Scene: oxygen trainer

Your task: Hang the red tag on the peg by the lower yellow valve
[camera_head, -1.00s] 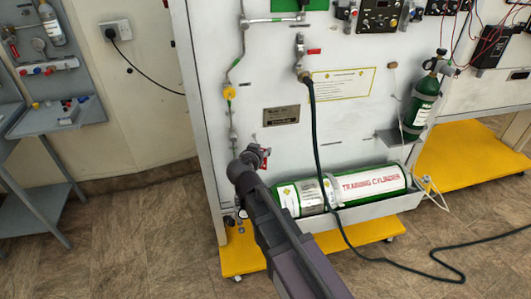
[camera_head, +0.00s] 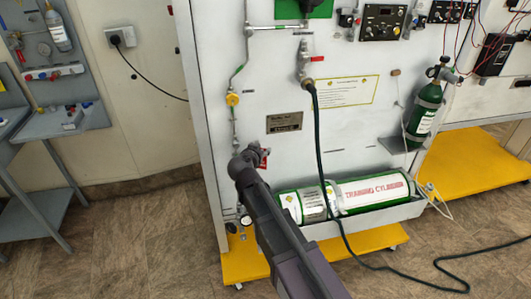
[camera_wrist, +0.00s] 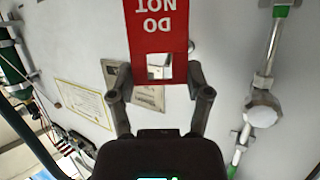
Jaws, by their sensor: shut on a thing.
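My gripper (camera_head: 252,154) is in front of the white panel, below the yellow valve (camera_head: 233,99) on the thin vertical pipe at the panel's left side. It is shut on the red tag (camera_head: 264,158), which shows as a small red patch in the head view. In the wrist view, the tag (camera_wrist: 158,28) extends beyond my gripper (camera_wrist: 158,72), with upside-down white lettering "DO NOT" and a pale square near the fingers. The tag is apart from the valve. I cannot make out the peg by the valve.
A metal plate (camera_head: 284,122) and a yellow-edged notice (camera_head: 345,91) are on the panel. A dark hose (camera_head: 319,150) hangs down to the floor. A green training cylinder (camera_head: 345,195) lies in a trough below, above a yellow base (camera_head: 245,266). A grey bench stands at left.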

